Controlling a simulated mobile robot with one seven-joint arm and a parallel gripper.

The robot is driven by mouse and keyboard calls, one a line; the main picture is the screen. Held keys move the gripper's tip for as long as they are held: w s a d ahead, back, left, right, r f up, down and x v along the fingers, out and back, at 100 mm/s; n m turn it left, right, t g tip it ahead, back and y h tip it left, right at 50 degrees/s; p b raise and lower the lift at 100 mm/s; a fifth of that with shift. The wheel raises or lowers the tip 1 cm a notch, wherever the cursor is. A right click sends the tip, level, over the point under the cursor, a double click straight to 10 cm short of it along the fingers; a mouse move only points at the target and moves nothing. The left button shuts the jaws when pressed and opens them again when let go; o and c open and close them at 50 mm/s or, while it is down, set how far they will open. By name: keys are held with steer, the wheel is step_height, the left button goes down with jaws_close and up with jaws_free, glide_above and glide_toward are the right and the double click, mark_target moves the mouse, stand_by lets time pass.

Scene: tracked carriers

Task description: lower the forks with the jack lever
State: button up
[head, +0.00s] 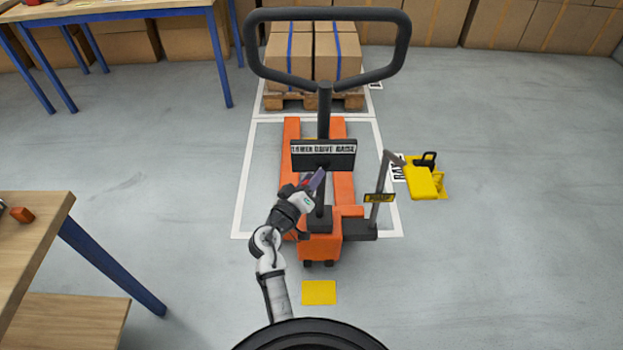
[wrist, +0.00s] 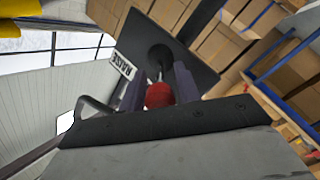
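The orange pallet jack (head: 316,245) stands in the middle of the head view, its two forks (head: 342,185) pointing away from me. Its black loop handle (head: 325,84) rises upright. A dark plate on the handle carries a white label strip (head: 323,150) reading LOWER, DRIVE, RAISE; the wrist view shows the RAISE end (wrist: 123,64). The jack lever's red knob (wrist: 159,95) sits between the two fingers of my gripper (wrist: 166,74), which press on both its sides. In the head view my gripper (head: 316,181) is just below the plate and hides the lever.
Cartons on a wooden pallet (head: 290,101) stand beyond the forks. Workbenches are at left (head: 45,225) and far left (head: 120,10). A yellow floor patch (head: 319,292) lies in front.

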jaws_close()
